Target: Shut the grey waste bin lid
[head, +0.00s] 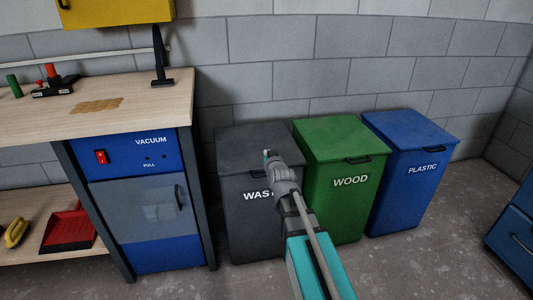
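The grey waste bin (245,220) stands on the floor at the middle of the head view, with the white word "WASTE" partly hidden on its front. Its grey lid (245,142) looks flat, lying down on the bin. My gripper (268,155) is at the lid's front edge, right of its middle; I cannot tell whether it touches. The gripper is small and seen from behind, so its finger opening is unclear. My gripper and arm hide part of the lid's front edge and the bin's right front.
A green WOOD bin (345,205) and a blue PLASTIC bin (410,190) stand to the right, lids down. A workbench (140,88) with a blue vacuum unit (150,155) stands close on the left. A block wall is behind. Floor at the front is clear.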

